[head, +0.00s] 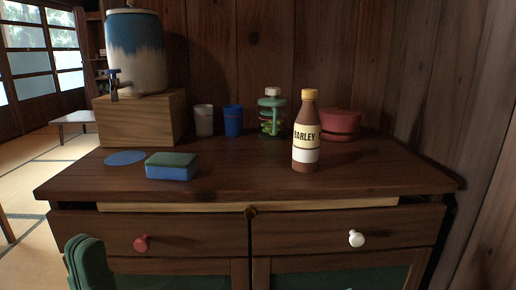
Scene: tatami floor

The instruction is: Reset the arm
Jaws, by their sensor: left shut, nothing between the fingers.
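My right gripper is not in view.
The wooden cabinet top (240,180) holds a barley bottle (306,135), a sponge (171,166), a blue disc (125,158), cups (233,121), a glass jar (271,117), a red container (341,124) and a dispenser (137,52) on a box. Drawer knobs (141,243) stick out in front.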

